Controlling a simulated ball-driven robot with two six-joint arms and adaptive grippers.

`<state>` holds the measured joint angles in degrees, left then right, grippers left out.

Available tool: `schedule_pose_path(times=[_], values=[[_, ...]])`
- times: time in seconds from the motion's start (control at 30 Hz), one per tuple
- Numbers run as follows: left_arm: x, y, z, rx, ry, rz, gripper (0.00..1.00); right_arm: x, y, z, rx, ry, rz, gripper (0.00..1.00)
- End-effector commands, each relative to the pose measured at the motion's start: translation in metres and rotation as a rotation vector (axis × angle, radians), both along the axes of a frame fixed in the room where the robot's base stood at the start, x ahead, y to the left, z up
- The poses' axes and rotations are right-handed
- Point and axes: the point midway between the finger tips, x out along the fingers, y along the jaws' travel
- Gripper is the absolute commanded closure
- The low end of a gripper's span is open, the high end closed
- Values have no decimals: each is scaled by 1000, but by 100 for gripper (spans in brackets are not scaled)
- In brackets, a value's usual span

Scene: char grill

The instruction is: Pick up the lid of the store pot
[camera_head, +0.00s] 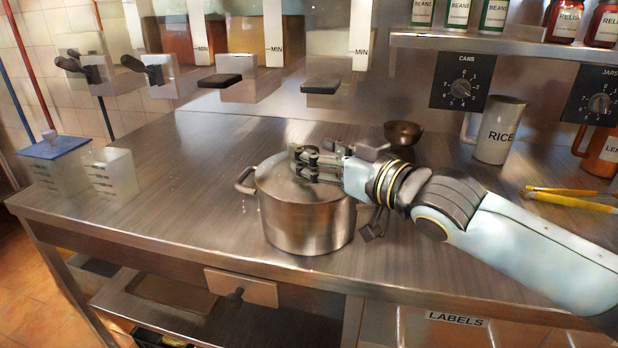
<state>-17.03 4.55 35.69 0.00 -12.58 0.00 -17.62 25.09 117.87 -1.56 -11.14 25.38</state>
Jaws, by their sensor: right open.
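The store pot (300,228) is a steel pot on the metal counter, with a side handle (243,182) on its left. Its steel lid (277,180) sits on top of the pot. My right gripper (298,164) reaches in from the right, with its open fingers over the middle of the lid, around where a knob would be. The fingers hide the lid's centre, so I cannot tell whether they touch it. My left gripper is not in view.
A dark bowl (403,133) and a RICE jug (496,130) stand behind my right arm. Yellow brushes (570,199) lie at the right. Clear containers (110,173) stand at the far left. Dispensers (235,85) overhang the back. The counter (180,190) left of the pot is clear.

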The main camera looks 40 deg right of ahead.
Motion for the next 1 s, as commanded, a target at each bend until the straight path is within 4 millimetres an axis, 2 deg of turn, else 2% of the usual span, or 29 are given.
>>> schedule_pose_path(times=[0.03, 0.2, 0.47, 0.9, 1.0], values=[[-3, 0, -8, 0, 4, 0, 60, 7, 0, -4, 3, -3, -2, 42], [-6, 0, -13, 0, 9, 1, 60, 21, 2, -3, 1, -1, -1, 42], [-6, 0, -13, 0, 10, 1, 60, 22, 3, -1, -1, 1, 0, 42], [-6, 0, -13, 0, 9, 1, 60, 22, 3, -1, -1, 1, 0, 99], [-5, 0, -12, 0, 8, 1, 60, 22, 3, -1, -1, 1, 0, 100]])
